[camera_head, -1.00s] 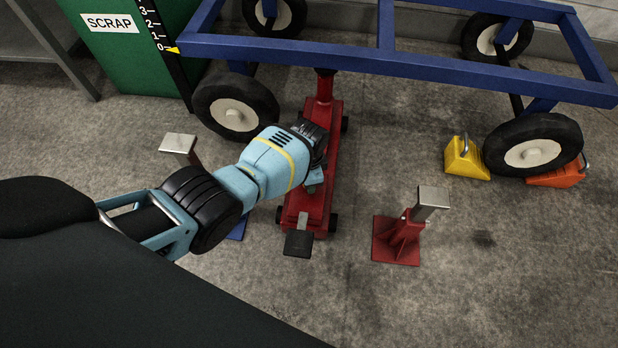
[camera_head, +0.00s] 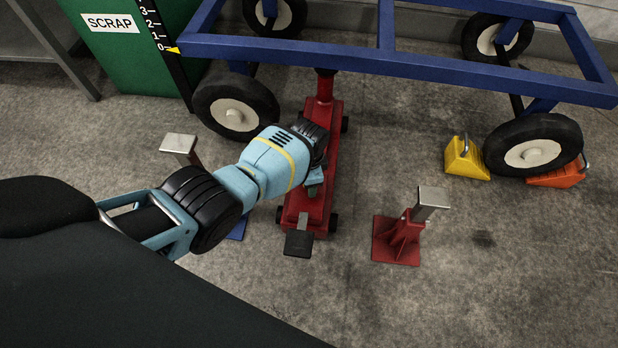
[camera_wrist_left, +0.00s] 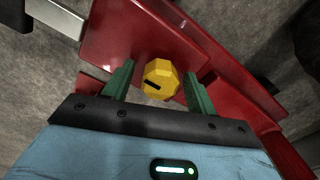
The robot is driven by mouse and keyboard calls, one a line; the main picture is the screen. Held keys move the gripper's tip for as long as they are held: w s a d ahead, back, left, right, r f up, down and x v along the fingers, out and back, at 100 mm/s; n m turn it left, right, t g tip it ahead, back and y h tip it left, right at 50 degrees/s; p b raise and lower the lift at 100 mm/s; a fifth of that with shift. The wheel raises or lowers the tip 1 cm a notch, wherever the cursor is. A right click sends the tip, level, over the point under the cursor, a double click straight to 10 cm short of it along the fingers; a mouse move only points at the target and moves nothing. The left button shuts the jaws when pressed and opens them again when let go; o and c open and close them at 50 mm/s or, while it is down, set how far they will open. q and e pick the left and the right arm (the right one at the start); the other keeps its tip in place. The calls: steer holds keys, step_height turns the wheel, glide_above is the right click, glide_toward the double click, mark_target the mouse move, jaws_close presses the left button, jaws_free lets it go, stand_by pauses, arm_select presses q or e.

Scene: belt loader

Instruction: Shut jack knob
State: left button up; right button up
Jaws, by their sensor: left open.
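The red jack (camera_head: 331,160) stands on the floor under the front bar of the blue cart frame, its black pedal (camera_head: 299,243) toward me. In the left wrist view, the yellow faceted knob (camera_wrist_left: 160,80) with a dark slot mark sits on the red jack body (camera_wrist_left: 120,35). My left gripper (camera_wrist_left: 158,84) is open, its two green fingers on either side of the knob. A gap shows between each finger and the knob. In the head view my left gripper (camera_head: 314,186) is over the jack and hides the knob. My right gripper is not in view.
A red jack stand (camera_head: 398,240) stands right of the jack; another stand (camera_head: 180,144) is partly hidden behind my left arm. The blue cart frame (camera_head: 300,50) is above the jack. Yellow (camera_head: 465,160) and orange (camera_head: 556,178) chocks sit by the right wheel.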

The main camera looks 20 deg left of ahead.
arm_select(q)
steer(key=shift+r+p, duration=0.45)
steer(key=shift+r, duration=0.25)
step_height(320, 180, up, 6)
steer(key=p, duration=0.4)
steer(key=shift+r, duration=0.2)
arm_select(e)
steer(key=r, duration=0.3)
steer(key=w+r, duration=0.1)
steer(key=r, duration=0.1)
arm_select(q)
steer(key=shift+f, duration=0.1)
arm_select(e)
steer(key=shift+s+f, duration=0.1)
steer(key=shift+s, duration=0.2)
